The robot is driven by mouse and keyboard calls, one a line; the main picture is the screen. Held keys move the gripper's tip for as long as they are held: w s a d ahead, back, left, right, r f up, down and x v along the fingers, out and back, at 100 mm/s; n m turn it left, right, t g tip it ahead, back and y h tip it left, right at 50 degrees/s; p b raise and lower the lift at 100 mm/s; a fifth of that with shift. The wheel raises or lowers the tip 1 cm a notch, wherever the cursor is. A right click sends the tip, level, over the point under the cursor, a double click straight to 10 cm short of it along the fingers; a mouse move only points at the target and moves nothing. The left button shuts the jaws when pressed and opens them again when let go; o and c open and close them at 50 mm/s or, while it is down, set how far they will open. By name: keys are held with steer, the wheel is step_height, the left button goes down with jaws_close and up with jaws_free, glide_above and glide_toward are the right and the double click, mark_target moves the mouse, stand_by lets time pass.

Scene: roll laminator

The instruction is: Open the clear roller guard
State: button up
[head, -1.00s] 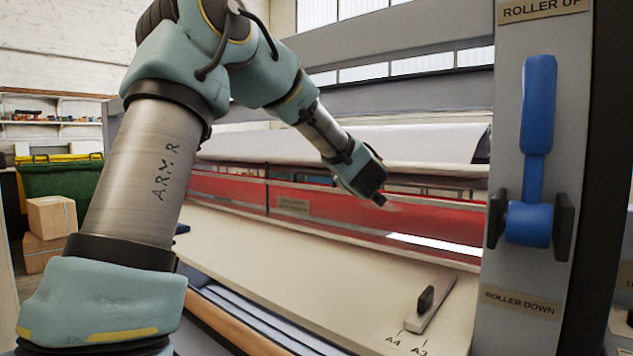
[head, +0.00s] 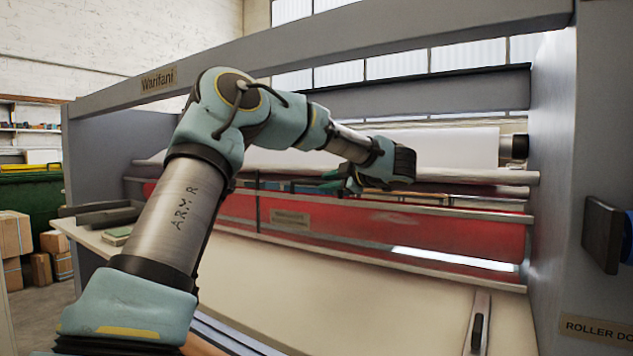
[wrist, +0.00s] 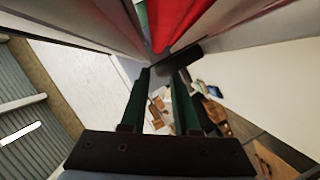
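The clear roller guard (head: 400,226) is a long see-through panel with metal rails and a small label, in front of the red roller area in the head view. It appears lowered across the front. My gripper (head: 333,183) is at the panel's upper edge, its green fingers pointing left; I cannot tell whether they touch the rail. In the wrist view my gripper (wrist: 164,72) has its two green fingers apart, with background showing between them. A dark block (wrist: 180,64) lies just beyond the fingertips, and red shows above it.
The pale feed table (head: 370,285) stretches below the guard, with a slim metal guide (head: 477,325) at its right. Cardboard boxes (head: 15,235) are at the left.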

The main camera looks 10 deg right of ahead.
mark_target(321, 183)
steer(key=shift+p+x, duration=0.55)
steer(key=shift+x, duration=1.9)
jaws_close()
